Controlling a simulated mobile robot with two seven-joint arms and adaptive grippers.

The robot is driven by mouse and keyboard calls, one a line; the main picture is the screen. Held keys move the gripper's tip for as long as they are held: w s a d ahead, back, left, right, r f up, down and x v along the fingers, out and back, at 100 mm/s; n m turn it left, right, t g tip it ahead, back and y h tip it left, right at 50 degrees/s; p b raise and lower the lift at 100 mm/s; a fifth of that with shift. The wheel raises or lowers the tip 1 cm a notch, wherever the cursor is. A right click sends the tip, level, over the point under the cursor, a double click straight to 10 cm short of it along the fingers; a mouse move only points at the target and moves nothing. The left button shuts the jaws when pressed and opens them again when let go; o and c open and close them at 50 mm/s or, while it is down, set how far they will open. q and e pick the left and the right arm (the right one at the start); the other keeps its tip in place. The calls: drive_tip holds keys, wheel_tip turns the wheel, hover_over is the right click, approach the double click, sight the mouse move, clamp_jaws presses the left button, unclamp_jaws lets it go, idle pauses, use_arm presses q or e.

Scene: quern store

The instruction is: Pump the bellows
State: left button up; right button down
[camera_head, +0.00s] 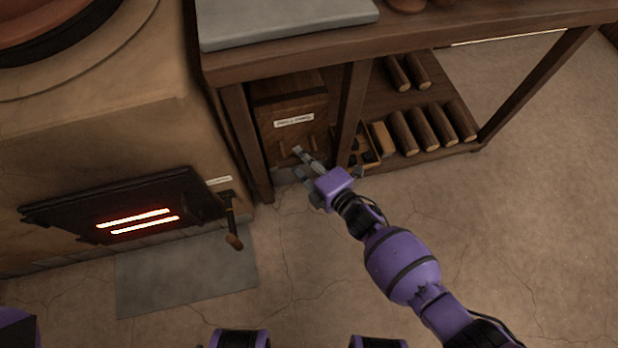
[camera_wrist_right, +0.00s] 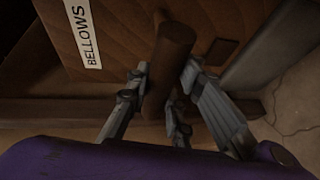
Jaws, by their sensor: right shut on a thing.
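The bellows (camera_head: 283,100) is a wooden box with a pale label, standing under the workbench at its left end. In the right wrist view its front (camera_wrist_right: 115,25) reads BELLOWS. A round wooden handle (camera_wrist_right: 173,45) sticks out from it. My right gripper (camera_head: 310,163) is at the lower front of the box. In the wrist view the gripper (camera_wrist_right: 166,80) has its fingers on both sides of the handle and is shut on it. The gripper partly hides the lower front of the box in the head view. My left gripper is not in view.
A clay furnace (camera_head: 100,140) with a dark, glowing door (camera_head: 130,205) and a wooden-gripped lever (camera_head: 231,225) stands left. The workbench (camera_head: 420,45) has legs close beside the box. Several logs (camera_head: 420,130) lie on its lower shelf. The floor (camera_head: 520,220) at right is clear.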

drive_tip(key=shift+w, duration=0.3)
drive_tip(key=c, duration=1.5)
unclamp_jaws()
drive_tip(key=shift+c, duration=0.2)
drive_tip(key=v, duration=1.2)
drive_tip(key=shift+s, duration=0.1)
